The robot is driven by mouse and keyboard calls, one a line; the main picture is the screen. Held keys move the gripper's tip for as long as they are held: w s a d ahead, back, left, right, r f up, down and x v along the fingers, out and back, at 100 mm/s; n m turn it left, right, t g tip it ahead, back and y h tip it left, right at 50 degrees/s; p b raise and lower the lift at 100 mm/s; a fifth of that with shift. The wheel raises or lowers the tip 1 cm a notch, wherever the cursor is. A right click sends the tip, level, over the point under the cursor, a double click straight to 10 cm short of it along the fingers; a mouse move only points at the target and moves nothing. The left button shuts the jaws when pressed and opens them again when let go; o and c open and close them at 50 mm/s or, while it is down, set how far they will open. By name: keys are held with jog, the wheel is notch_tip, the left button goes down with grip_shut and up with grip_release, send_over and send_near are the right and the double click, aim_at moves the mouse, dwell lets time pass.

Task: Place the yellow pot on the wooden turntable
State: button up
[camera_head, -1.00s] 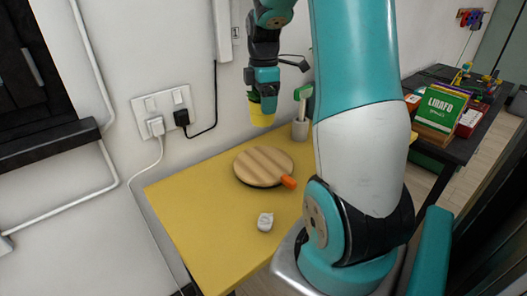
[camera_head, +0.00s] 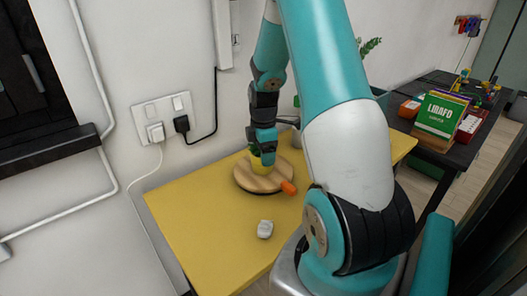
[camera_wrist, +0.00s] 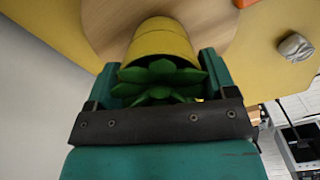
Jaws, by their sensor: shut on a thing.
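The yellow pot (camera_wrist: 160,42) holds a green succulent (camera_wrist: 160,80). My gripper (camera_wrist: 160,75) is shut on the pot, one finger on each side. In the head view the pot (camera_head: 262,161) is low over the wooden turntable (camera_head: 278,183), within its outline and toward its back left. My gripper (camera_head: 263,152) points down above it. I cannot tell whether the pot's base touches the wood.
The turntable stands on a yellow table (camera_head: 195,225). A small whitish object (camera_head: 265,229) lies in front of it. A wall with sockets (camera_head: 165,117) borders the table. A dark table (camera_head: 455,120) with books (camera_head: 440,115) stands at the right. The table's front left is clear.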

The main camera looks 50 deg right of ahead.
jog(key=shift+f, duration=0.15)
jog(key=o, duration=1.1)
jog(key=shift+c, duration=0.2)
notch_tip(320, 180, up, 12)
jog(key=shift+r, duration=0.2)
jog(key=a+r+m+t+y, duration=0.1)
jog(key=a+r, duration=0.1)
jog(key=a, duration=0.8)
jog(key=a+r, duration=0.2)
jog(key=a, duration=0.9)
jog(key=s+a+r+m+g+y, duration=0.1)
jog(key=s+a+r+m+y, duration=0.1)
jog(key=s+a, duration=1.3)
jog(key=shift+a+m+y, duration=0.4)
jog(key=shift+a+y, duration=0.2)
jog(key=shift+a, duration=0.6)
